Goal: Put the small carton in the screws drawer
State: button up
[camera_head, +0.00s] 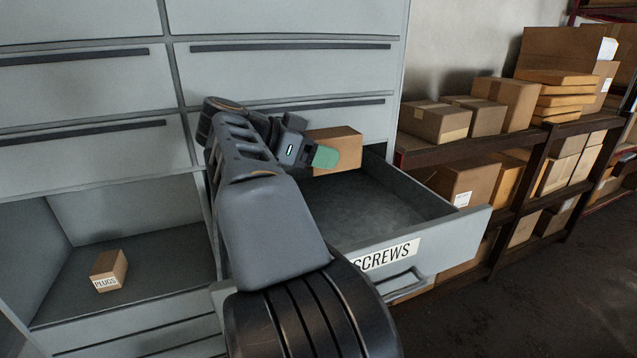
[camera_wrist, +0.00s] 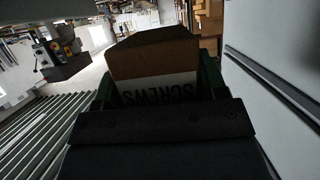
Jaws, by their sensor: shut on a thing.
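A small brown carton (camera_head: 340,146) is held in my gripper (camera_head: 322,157), whose green fingertip shows against it in the head view. In the wrist view the carton (camera_wrist: 155,58) sits between the two green fingers of my gripper (camera_wrist: 158,88), and a white label reading SCREWS shows on it upside down. The screws drawer (camera_head: 437,250) is pulled open, with its SCREWS label partly hidden by my arm. The carton is above the back part of the drawer. The visible part of the drawer floor is bare; my arm hides its left side.
A box labelled PLUGS (camera_head: 108,271) sits in an open compartment (camera_head: 165,255) at lower left. Closed grey drawers (camera_head: 290,68) stand behind my arm. A dark shelf (camera_head: 430,155) with several cardboard boxes stands close at the right.

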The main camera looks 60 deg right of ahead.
jog(key=w+d+f, duration=0.3)
jog(key=d+f, duration=0.3)
jog(key=f, duration=0.4)
jog(key=shift+d, duration=0.2)
jog(key=shift+f, duration=0.1)
jog(key=shift+f, duration=0.45)
jog(key=o, duration=1.1)
jog(key=shift+c, duration=0.2)
jog(key=shift+r, duration=0.1)
